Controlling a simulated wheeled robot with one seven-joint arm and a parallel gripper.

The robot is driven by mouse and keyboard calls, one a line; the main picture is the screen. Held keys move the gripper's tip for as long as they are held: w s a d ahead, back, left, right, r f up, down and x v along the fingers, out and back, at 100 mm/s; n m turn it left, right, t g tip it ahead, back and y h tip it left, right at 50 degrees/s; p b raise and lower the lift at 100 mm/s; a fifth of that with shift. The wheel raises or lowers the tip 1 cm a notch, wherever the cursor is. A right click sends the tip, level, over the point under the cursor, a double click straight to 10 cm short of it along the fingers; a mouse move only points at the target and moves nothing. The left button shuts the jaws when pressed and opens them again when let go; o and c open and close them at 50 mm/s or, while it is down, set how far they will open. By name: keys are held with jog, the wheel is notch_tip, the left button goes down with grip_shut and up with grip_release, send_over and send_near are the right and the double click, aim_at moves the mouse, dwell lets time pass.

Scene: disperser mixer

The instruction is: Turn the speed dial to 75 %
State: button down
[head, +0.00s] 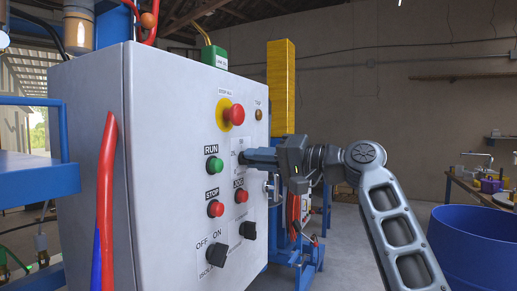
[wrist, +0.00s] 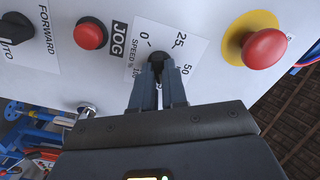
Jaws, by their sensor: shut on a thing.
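The speed dial (wrist: 157,58) is a small black knob on a white label plate (wrist: 182,28) marked SPEED %, with 0, 25 and 50 readable around it in the wrist view. My gripper (wrist: 158,72) is shut on this knob, with one finger on each side. In the head view my gripper (head: 244,156) reaches the panel from the right and hides most of the dial. The dial's pointer is hidden, so I cannot tell its setting.
The grey control box (head: 85,180) also bears a red emergency button (head: 237,115), a green RUN button (head: 214,165), a red STOP button (head: 215,208), a red JOG button (head: 241,196) and black selector switches (head: 216,255). A blue drum (head: 470,245) stands at right.

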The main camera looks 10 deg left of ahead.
jog(key=shift+w+d+m+p, duration=0.1)
jog(key=shift+m+p, duration=0.2)
jog(key=shift+m, duration=0.3)
jog(key=c, duration=1.2)
grip_release()
jog(key=shift+o, duration=0.2)
jog(key=b+v, duration=0.2)
jog(key=v, duration=0.5)
jog(key=shift+d, duration=0.35)
